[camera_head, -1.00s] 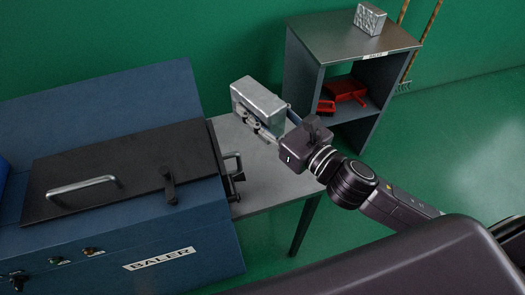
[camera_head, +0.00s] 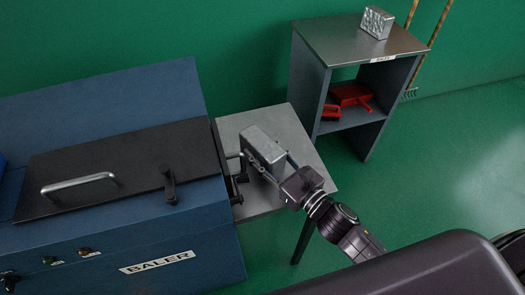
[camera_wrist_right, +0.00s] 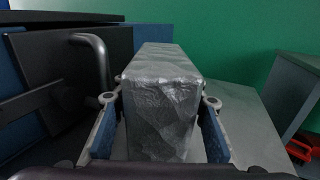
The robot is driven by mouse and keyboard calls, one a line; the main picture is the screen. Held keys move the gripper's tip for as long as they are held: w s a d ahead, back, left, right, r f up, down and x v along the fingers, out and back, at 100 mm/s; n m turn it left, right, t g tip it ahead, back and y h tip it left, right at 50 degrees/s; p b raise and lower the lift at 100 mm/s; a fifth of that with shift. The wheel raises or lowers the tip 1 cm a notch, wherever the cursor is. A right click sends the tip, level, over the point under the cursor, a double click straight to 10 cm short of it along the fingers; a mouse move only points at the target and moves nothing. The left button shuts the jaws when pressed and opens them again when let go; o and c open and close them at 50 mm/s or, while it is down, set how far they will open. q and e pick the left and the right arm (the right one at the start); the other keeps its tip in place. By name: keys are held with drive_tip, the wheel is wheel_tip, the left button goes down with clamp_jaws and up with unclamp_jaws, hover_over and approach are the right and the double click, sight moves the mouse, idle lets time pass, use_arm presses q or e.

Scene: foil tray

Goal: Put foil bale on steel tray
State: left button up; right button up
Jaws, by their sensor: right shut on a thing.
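My left gripper is out of view.
The blue baler (camera_head: 100,235) with its black door (camera_head: 110,165) and handles stands close left of the bale. A dark shelf stand (camera_head: 345,45) behind carries another foil bale (camera_head: 376,22) on top and red tools (camera_head: 350,94) inside. The tray's front right is bare.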

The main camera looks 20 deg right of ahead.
sight(279, 167)
drive_tip(key=shift+r, duration=0.1)
drive_tip(key=o, duration=1.1)
drive_tip(key=shift+f, duration=0.2)
drive_tip(key=shift+o, duration=0.2)
drive_tip(key=shift+r, duration=0.25)
drive_tip(key=b+v, duration=0.1)
drive_tip(key=v, duration=1.1)
drive_tip(key=shift+b, duration=0.35)
